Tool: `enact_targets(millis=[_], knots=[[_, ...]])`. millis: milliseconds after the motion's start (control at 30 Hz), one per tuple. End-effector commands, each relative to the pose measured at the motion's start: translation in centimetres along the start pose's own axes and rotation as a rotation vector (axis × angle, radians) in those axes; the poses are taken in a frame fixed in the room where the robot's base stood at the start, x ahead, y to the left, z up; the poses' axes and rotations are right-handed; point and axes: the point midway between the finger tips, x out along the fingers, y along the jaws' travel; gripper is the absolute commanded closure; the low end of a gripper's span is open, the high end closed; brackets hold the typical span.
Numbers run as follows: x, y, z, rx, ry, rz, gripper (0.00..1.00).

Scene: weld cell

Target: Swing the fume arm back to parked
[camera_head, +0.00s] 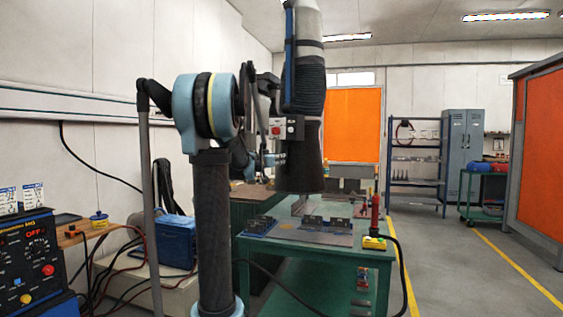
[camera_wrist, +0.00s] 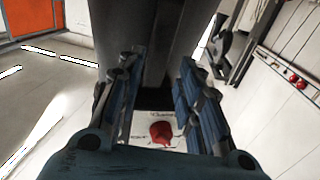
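The fume arm (camera_head: 304,75) hangs from above in the middle of the head view, a grey tube with a dark ribbed sleeve. Its dark hood (camera_head: 303,160) points down over the green table. A small box with a red button (camera_head: 276,130) sits beside the hood's upper part. My gripper (camera_head: 272,160) is at the hood's left side, partly hidden by my arm. In the wrist view its fingers (camera_wrist: 158,85) are parted, with the dark fume arm (camera_wrist: 150,30) just beyond them. A red knob on a white label (camera_wrist: 161,132) shows between them. Contact cannot be told.
The green table (camera_head: 340,257) holds dark fixtures (camera_head: 325,222), a red tool (camera_head: 375,212) and a yellow box (camera_head: 374,243). A welder (camera_head: 35,265) and blue case (camera_head: 175,240) stand left. Orange screens (camera_head: 352,125) stand behind and right. Floor right of the table is clear.

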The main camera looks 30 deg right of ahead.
Motion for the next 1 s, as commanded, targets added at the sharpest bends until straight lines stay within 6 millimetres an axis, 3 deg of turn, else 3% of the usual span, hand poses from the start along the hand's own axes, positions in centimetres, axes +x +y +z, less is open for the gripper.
enact_targets(millis=[400, 867, 1000], knots=[[5.5, 0.0, 0.0, 0.000, 0.000, 0.002, 0.67], [6.4, 0.0, 0.0, 0.000, 0.000, 0.000, 0.67], [6.4, 0.0, 0.0, 0.000, 0.000, 0.000, 0.94]])
